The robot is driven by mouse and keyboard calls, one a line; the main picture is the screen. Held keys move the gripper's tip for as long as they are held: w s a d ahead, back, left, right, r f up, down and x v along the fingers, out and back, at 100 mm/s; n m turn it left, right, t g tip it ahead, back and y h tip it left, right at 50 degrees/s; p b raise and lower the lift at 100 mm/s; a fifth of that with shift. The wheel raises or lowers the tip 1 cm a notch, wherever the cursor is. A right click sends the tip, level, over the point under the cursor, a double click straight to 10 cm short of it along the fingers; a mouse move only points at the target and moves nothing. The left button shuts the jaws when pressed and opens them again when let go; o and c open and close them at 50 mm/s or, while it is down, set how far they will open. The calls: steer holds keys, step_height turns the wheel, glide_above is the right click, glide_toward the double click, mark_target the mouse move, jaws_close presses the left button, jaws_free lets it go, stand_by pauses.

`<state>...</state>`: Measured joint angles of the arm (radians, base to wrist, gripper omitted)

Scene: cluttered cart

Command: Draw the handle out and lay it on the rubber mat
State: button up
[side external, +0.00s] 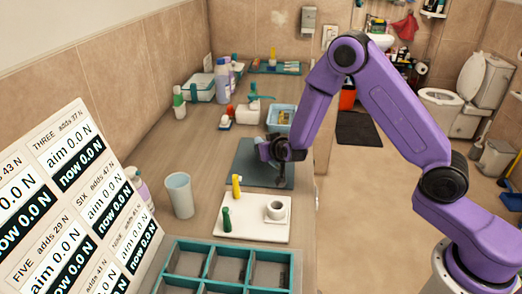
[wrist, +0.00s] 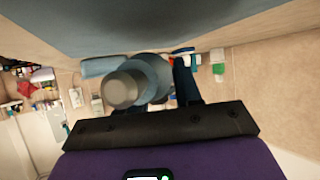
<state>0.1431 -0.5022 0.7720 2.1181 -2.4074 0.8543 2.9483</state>
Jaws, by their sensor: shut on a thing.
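The rubber mat (side external: 246,168) is a dark grey-green sheet on the counter. In the wrist view my gripper (wrist: 168,82) is shut on a blue-grey round handle (wrist: 150,72) with a paler grey end facing the camera. The handle lies across the jaws and hides one finger. A grey surface fills the top of that view close to the handle; I cannot tell whether they touch. In the side view my gripper mostly hides the handle.
A white board (side external: 238,229) with a small cup (side external: 276,210), a yellow-topped item (side external: 236,186) and a green item (side external: 226,219) is in front of the mat. A tumbler (side external: 180,195) stands left, a teal divided tray (side external: 228,252) nearer. A blue bin (side external: 281,116) is behind.

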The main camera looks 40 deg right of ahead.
steer(key=shift+f, duration=0.4)
steer(key=shift+f, duration=0.3)
steer(key=shift+f, duration=0.35)
steer(key=o, duration=1.1)
steer(key=shift+o, duration=0.2)
steer(key=v, duration=1.7)
steer(key=shift+s, duration=0.2)
steer(key=shift+r, duration=0.1)
